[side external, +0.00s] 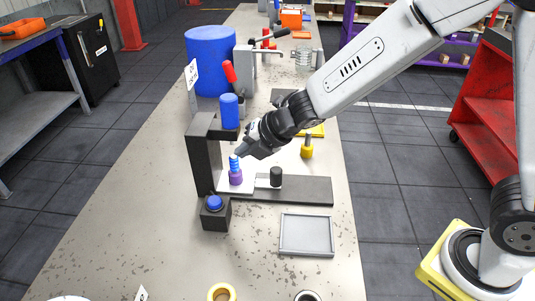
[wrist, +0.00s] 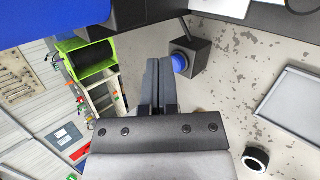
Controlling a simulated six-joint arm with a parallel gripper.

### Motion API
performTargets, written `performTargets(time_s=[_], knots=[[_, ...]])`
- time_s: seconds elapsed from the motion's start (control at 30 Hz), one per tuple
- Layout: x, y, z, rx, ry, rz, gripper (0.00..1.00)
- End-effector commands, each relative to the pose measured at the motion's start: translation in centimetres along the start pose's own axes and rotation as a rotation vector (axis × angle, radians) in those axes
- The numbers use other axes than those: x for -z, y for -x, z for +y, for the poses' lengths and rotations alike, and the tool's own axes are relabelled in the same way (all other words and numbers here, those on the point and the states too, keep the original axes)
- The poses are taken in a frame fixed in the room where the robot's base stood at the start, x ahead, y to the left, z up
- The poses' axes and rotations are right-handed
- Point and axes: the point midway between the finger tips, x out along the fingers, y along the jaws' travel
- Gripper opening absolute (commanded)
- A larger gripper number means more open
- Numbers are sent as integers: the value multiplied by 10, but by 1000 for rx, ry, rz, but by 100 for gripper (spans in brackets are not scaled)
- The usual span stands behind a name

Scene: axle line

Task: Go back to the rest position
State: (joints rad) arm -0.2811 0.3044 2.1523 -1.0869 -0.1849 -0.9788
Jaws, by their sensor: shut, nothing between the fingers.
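My gripper (side external: 240,152) is shut and empty in the side external view. Its tips point down and left, just right of the dark press stand (side external: 202,160). In that view they appear close above a purple and blue stacked part (side external: 235,175) on a white plate; I cannot tell whether they touch. In the wrist view the shut fingers (wrist: 159,65) point towards the top, with nothing between them. The button box with its blue button (side external: 214,203) is in front of the stand; in the wrist view the blue button (wrist: 180,63) is just right of the fingertips.
A blue cylinder (side external: 230,111) sits at the top of the press. A black-topped peg (side external: 276,178) stands on the base. A grey tray (side external: 306,235) lies in front, and a yellow part (side external: 307,148) behind. A big blue drum (side external: 211,60) stands at the back. The table's front left is mostly clear.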

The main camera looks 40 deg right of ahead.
Motion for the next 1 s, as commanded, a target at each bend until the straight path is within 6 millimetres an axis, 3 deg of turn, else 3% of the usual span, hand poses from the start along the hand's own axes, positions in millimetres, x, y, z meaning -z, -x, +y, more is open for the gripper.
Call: performTargets(time_s=[0.2,0.4,0.7,0.83,1.0], knots=[[-29,31,-54,112,-571,-158,0],[-36,62,-107,200,-1096,-305,0],[-15,108,-176,309,-1855,-528,0],[-2,121,-194,341,-2096,-601,0],[9,130,-204,363,-2256,-650,0]])
